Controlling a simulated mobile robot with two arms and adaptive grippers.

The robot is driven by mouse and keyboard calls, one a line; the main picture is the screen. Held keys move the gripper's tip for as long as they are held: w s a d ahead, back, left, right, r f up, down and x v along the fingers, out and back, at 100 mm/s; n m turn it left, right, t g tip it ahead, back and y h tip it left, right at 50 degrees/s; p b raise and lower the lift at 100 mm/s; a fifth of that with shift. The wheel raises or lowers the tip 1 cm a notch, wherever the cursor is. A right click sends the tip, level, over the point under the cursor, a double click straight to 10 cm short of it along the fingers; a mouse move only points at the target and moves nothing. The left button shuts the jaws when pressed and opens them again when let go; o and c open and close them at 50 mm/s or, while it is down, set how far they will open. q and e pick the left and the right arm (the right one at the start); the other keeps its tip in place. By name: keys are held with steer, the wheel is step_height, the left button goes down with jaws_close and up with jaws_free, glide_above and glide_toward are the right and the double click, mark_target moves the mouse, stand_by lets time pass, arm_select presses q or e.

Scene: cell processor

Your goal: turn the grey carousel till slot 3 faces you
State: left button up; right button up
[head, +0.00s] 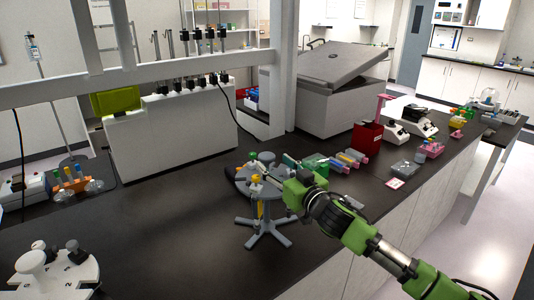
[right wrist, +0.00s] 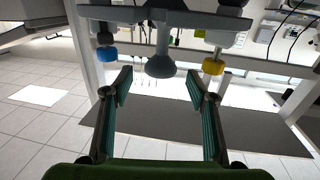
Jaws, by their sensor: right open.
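The grey carousel (head: 267,212) stands on the dark bench in the middle of the head view, upright on a star-shaped foot. Tools with coloured parts hang around its rim, a yellow one at the front. My right gripper (head: 294,189) is at the carousel's upper right side and hides part of it. In the right wrist view its two fingers (right wrist: 158,92) are open with nothing between them. The carousel's rounded grey knob (right wrist: 160,66) shows ahead, with a blue and a yellow collar on either side. I cannot read slot numbers on it. My left gripper is out of view.
A white numbered disc with a knob (head: 52,272) sits at the front left.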

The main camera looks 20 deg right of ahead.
mark_target(271, 162)
steer(key=shift+p+x, duration=0.65)
steer(key=shift+x, duration=2)
steer(key=shift+a, duration=0.1)
jaws_close()
